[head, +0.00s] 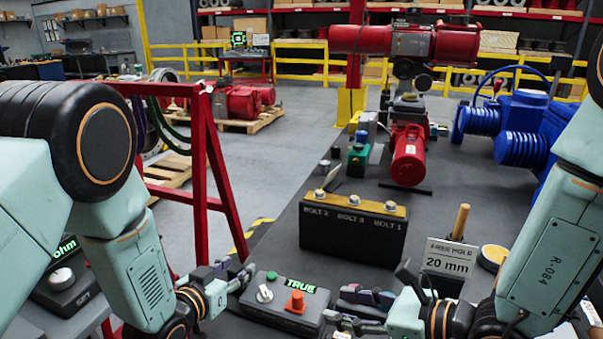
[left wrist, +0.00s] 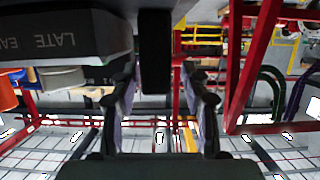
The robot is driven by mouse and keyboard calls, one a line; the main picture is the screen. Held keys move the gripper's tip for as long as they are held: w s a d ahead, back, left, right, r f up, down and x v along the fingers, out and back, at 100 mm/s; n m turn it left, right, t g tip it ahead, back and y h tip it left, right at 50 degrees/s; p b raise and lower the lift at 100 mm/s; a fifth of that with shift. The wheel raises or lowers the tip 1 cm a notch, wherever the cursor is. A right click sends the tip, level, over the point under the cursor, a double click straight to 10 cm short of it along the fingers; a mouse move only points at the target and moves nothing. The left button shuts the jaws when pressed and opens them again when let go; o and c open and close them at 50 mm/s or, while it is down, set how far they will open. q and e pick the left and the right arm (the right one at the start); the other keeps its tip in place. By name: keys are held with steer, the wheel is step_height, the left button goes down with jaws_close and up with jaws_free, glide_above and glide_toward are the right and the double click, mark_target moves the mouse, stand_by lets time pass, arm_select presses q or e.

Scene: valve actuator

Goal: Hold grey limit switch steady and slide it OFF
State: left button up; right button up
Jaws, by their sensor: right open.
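A small grey block (head: 367,123) stands beside the red actuator at the back of the bench; I cannot tell for sure that it is the grey limit switch. My left gripper (head: 236,281) is at the left end of a dark control box (head: 268,316), far in front of that block. In the left wrist view its fingers (left wrist: 166,108) are apart with nothing held. The control box also shows upside down there (left wrist: 70,40). My right gripper (head: 352,309) is open at the box's right end. Neither gripper is near the grey block.
The control box has a grey knob, an orange button and a green "TRUE" display. Behind it stands a black bolt box (head: 350,237). A "20 mm" sign (head: 450,258) and a yellow-topped round item (head: 492,257) are at right. A red frame (head: 205,150) stands left.

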arm_select(q)
steer(key=shift+o, duration=0.2)
steer(key=shift+s+d+r, duration=0.1)
steer(key=shift+s+r, duration=0.05)
steer(key=shift+r, duration=0.05)
arm_select(e)
steer(key=shift+s+d, duration=0.1)
